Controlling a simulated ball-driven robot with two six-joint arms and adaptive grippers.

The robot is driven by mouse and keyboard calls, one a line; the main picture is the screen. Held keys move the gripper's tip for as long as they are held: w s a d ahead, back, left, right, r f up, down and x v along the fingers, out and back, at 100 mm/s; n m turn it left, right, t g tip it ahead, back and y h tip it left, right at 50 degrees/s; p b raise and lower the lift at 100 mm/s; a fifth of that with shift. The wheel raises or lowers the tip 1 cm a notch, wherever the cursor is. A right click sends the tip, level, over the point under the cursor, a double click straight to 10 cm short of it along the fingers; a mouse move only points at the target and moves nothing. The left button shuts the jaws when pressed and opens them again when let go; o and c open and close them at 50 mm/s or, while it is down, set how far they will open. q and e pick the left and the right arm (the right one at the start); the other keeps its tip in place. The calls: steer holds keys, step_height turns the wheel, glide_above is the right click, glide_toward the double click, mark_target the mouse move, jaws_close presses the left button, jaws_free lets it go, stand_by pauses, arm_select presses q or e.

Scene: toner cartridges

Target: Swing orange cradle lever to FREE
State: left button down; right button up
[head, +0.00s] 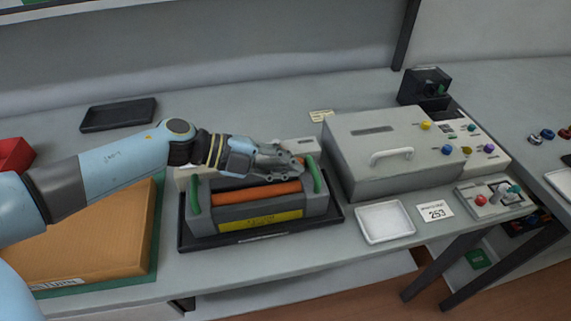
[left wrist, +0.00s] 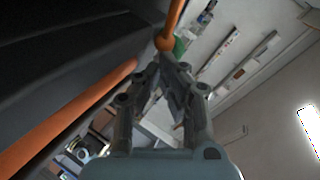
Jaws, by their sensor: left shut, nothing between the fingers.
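The grey cradle unit (head: 275,208) sits on a black tray on the bench, with green handles at both ends and a yellow label on its front. An orange roller (head: 258,193) lies along it; it also shows in the left wrist view (left wrist: 70,117). My left gripper (head: 292,163) is above the unit's right part, shut and empty. In the left wrist view my fingertips (left wrist: 168,62) are close below the orange ball end of a lever (left wrist: 165,43). I cannot tell whether they touch. In the head view my gripper largely hides the lever. The FREE marking cannot be read.
A grey box with a white handle (head: 390,156) stands right of the cradle. A white tray (head: 385,222) and a card (head: 436,212) lie in front of it. A cardboard box (head: 90,240) is at the left, under my arm. The bench behind is mostly clear.

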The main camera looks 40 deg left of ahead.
arm_select(q)
steer(key=shift+w+d+r, duration=0.15)
steer(key=shift+w+d, duration=0.05)
steer(key=shift+w, duration=0.05)
steer(key=shift+s, duration=0.1)
steer(key=shift+s+a, duration=0.55)
